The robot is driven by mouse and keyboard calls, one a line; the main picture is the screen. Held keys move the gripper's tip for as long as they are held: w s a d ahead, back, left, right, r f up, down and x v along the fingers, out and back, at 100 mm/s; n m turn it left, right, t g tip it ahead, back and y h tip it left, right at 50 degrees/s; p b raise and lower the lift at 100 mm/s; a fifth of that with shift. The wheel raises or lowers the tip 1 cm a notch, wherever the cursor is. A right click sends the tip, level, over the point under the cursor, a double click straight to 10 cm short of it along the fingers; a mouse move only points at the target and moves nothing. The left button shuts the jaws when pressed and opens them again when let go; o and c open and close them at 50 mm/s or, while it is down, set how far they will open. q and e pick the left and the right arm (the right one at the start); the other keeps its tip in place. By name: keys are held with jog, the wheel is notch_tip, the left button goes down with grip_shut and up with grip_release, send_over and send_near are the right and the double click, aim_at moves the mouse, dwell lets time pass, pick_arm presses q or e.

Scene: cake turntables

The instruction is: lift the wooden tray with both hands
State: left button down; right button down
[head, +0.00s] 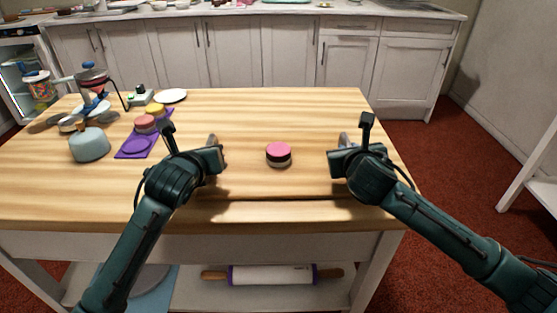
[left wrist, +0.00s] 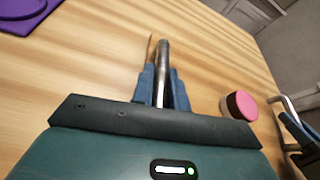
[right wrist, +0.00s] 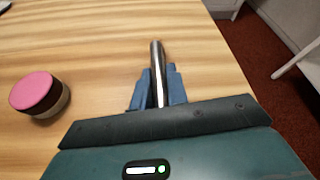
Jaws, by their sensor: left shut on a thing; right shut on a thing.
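The wooden tray (head: 245,186) blends with the tabletop; its dark front edge shows between my arms. One pink-topped round cake (head: 279,154) with a dark band stands on it. My left gripper (head: 216,146) is at the tray's left side, its blue fingers shut on a metal handle (left wrist: 162,70). My right gripper (head: 343,144) is at the right side, shut on the other metal handle (right wrist: 157,70). The cake lies between the grippers and shows in both wrist views. The tray looks level; I cannot tell whether it is clear of the tabletop.
The wooden table (head: 60,185) carries a grey-blue pot (head: 90,146), a purple mat (head: 133,148) with small cakes, a white plate (head: 171,96) and a blue stand (head: 95,105) at left. A rolling pin (head: 272,275) lies on the shelf below. The table's back middle is clear.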

jog(key=shift+r, duration=0.1)
dwell(0.3)
